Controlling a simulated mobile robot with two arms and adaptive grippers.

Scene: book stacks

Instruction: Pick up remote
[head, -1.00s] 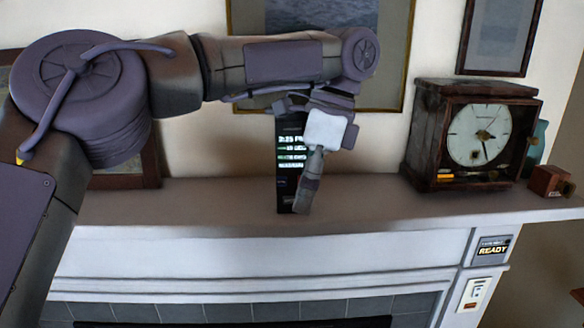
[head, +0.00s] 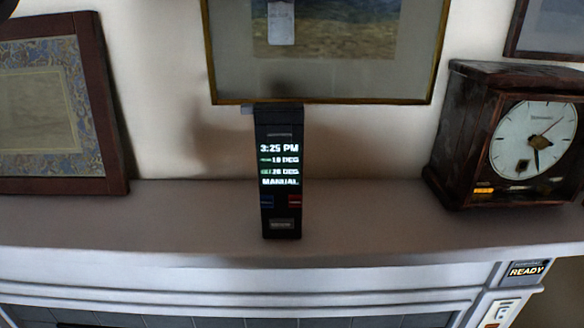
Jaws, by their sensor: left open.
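The remote (head: 281,205) is a tall, dark, narrow device standing upright on the mantel shelf below the framed picture. Its lit screen shows 3:25 PM and MANUAL, with small blue and red buttons below. Its front is uncovered. Only a small dark piece shows in the top left corner, which seems to be my left gripper (head: 7,8), open and well apart from the remote. Its fingers cannot be made out. My right gripper is not in view.
The mantel shelf (head: 365,220) is clear on both sides of the remote. A wooden clock (head: 468,130) stands at the right. A dark red frame (head: 112,120) leans at the left. A gold-edged picture (head: 430,60) hangs just behind and above the remote.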

